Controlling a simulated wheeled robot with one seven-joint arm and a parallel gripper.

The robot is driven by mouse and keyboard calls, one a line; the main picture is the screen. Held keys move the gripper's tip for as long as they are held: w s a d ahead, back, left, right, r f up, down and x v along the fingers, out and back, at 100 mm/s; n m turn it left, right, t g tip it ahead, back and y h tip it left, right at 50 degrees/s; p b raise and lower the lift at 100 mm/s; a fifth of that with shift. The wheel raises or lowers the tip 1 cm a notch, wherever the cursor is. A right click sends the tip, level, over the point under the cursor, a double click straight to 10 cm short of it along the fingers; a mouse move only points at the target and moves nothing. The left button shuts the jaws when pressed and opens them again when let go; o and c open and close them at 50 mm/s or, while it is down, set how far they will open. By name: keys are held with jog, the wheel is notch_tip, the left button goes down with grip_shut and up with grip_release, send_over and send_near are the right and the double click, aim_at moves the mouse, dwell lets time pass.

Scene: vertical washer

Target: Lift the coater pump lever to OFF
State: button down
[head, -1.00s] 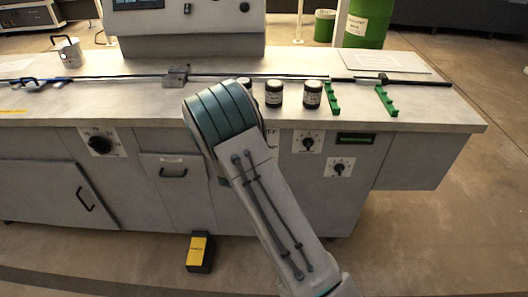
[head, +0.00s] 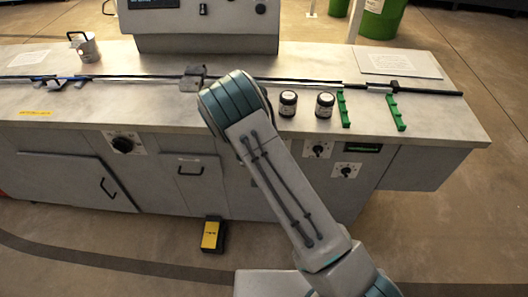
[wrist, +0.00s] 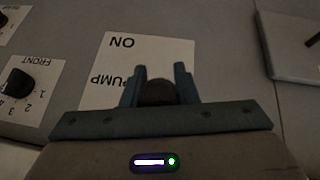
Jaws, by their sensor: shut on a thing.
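In the wrist view, a dark rounded lever end (wrist: 157,92), which I take to be the pump lever, sits between the two fingers of my gripper (wrist: 160,74). The fingers are shut on it, one on each side. Behind it is a white label (wrist: 152,48) that reads ON and PUMP, upside down in this picture. The OFF mark and the rest of the lever are not visible. In the head view, my arm hides the gripper, the lever and its label on the cabinet front (head: 150,185).
The wrist view shows a FRONT dial (wrist: 18,84) at left and a panel with a dark handle (wrist: 305,45) at right. In the head view, jars (head: 325,105) and green racks (head: 396,113) stand on the counter. A yellow-topped pedal (head: 212,234) is on the floor.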

jog(key=shift+g+p, duration=0.3)
jog(key=shift+p, duration=0.1)
jog(key=c, duration=1.2)
grip_release()
jog(key=shift+w, duration=0.1)
jog(key=shift+r, duration=0.1)
jog(key=p+v, duration=0.1)
jog(key=v, duration=1.2)
jog(key=shift+s+r, duration=0.3)
